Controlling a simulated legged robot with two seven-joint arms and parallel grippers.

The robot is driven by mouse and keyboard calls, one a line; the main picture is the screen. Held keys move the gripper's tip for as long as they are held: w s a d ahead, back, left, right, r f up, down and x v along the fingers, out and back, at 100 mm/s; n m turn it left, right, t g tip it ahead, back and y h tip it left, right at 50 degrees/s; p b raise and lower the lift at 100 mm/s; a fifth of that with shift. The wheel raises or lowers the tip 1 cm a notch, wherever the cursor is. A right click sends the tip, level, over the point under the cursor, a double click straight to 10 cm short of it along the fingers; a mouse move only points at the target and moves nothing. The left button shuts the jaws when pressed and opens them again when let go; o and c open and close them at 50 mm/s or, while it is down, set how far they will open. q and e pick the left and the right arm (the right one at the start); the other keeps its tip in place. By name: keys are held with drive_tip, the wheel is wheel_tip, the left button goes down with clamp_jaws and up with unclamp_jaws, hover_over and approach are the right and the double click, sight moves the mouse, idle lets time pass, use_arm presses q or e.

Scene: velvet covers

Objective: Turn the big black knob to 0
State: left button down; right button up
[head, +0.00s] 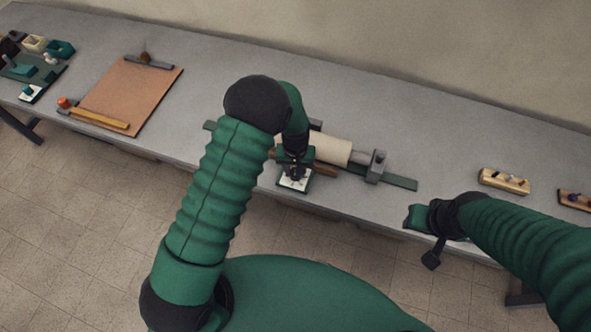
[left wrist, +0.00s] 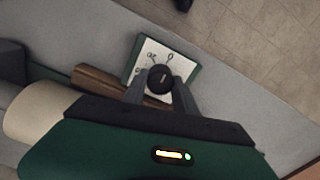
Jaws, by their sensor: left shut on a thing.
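The big black knob (left wrist: 160,78) sits on a white dial plate (left wrist: 150,52) with a green edge in the left wrist view. The plate carries printed marks, among them a 0 near its top. A pale line on the knob runs roughly up and down in that view. My left gripper (left wrist: 160,84) has its two grey fingers on either side of the knob, shut on it. In the head view the dial plate (head: 293,181) lies at the table's front edge, and my left gripper (head: 292,166) covers the knob. My right gripper (head: 415,217) is at the right; its fingers are unclear.
A lathe-like device with a cream cylinder (head: 332,149) and grey end block (head: 376,167) stands just behind the dial. A brown wooden bar (left wrist: 100,80) lies close beside the plate. Small wooden racks (head: 504,181) are at right, an orange-brown board (head: 130,92) at left.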

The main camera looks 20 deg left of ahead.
use_arm(q)
drive_tip(key=shift+w+r+m, duration=0.1)
drive_tip(key=shift+m, duration=0.3)
drive_tip(key=c, duration=1)
unclamp_jaws()
drive_tip(key=shift+o, duration=0.2)
drive_tip(key=shift+r, duration=0.1)
wheel_tip(320, 180, up, 16)
drive_tip(key=shift+r+b, duration=0.25)
drive_tip(key=shift+b, duration=0.2)
